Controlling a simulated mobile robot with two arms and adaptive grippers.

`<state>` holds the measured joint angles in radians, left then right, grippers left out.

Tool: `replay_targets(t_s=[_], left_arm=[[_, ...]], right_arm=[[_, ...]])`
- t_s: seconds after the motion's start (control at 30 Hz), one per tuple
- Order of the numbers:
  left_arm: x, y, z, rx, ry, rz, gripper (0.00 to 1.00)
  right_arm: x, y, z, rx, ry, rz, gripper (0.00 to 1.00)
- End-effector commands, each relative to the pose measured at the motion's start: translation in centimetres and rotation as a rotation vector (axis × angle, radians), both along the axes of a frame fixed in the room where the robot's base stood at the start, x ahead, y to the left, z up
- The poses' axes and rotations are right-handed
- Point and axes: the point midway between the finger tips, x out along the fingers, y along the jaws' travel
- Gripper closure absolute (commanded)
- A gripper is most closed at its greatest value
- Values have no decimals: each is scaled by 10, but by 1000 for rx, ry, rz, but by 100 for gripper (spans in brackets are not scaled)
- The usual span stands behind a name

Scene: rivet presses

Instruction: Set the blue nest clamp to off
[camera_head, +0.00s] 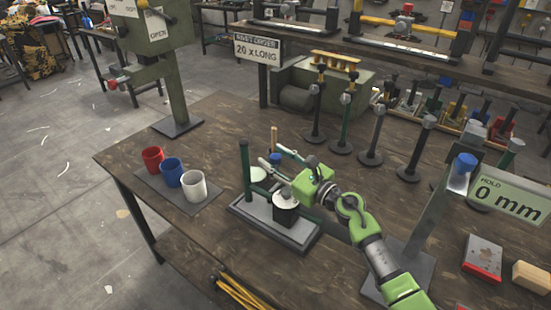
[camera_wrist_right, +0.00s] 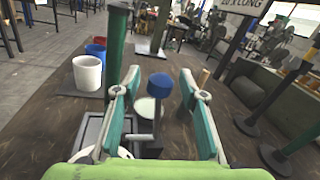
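A blue knob (camera_wrist_right: 160,85) tops a thin grey stem in the right wrist view; I take it to be the nest clamp's handle. The stem stands at the grey press base (camera_wrist_right: 92,135), beside a green post (camera_wrist_right: 117,45). My right gripper (camera_wrist_right: 159,73) is open, with one teal finger on each side of the knob and visible gaps between. In the head view this gripper (camera_head: 271,156) reaches left over the press base (camera_head: 272,232), behind a black block (camera_head: 285,210) with a white top. The clamp is largely hidden there. My left gripper is not in view.
Red (camera_head: 152,159), blue (camera_head: 172,172) and white (camera_head: 194,186) cups stand left of the press. Several black-based posts (camera_head: 345,125) stand behind it. The table's front left is clear.

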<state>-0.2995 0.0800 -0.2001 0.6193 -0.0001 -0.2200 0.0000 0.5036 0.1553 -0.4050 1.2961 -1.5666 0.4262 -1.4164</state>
Motion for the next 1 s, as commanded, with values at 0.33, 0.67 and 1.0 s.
replay_targets(t_s=[0.33,0.67,1.0], left_arm=[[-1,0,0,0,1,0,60],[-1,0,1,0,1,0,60],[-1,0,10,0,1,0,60]], right_arm=[[1,1,0,0,0,0,82],[1,0,1,5,8,0,100],[15,-11,4,89,126,-1,100]])
